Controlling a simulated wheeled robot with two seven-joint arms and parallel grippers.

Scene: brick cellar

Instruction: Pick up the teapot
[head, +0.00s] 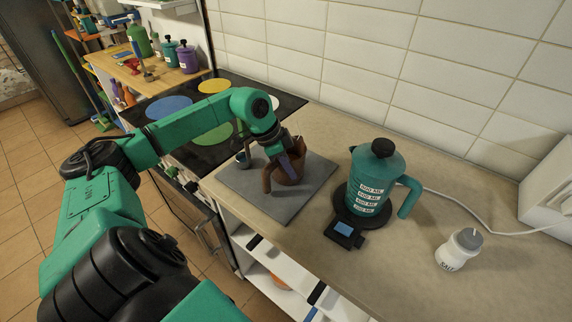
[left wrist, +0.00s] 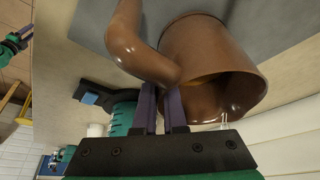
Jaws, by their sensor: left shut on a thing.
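The brown teapot (head: 297,161) is at the grey mat on the counter, beside the stove. In the left wrist view the glossy teapot (left wrist: 205,55) shows its open mouth and its curved handle (left wrist: 135,45); no lid is seen on it. My left gripper (head: 285,162) comes from above and is shut on the teapot where the handle meets the body near the rim. Its purple fingers (left wrist: 160,108) hide part of that spot. A small green and purple shape at the left edge of the left wrist view looks like my right gripper (left wrist: 16,44); its jaws are too small to read.
A teal kettle (head: 372,180) stands on a black base right of the grey mat (head: 250,188). A salt shaker (head: 459,249) stands further right. The black stove (head: 287,103) with coloured discs lies left of the mat. The tiled wall (head: 360,55) closes off the back.

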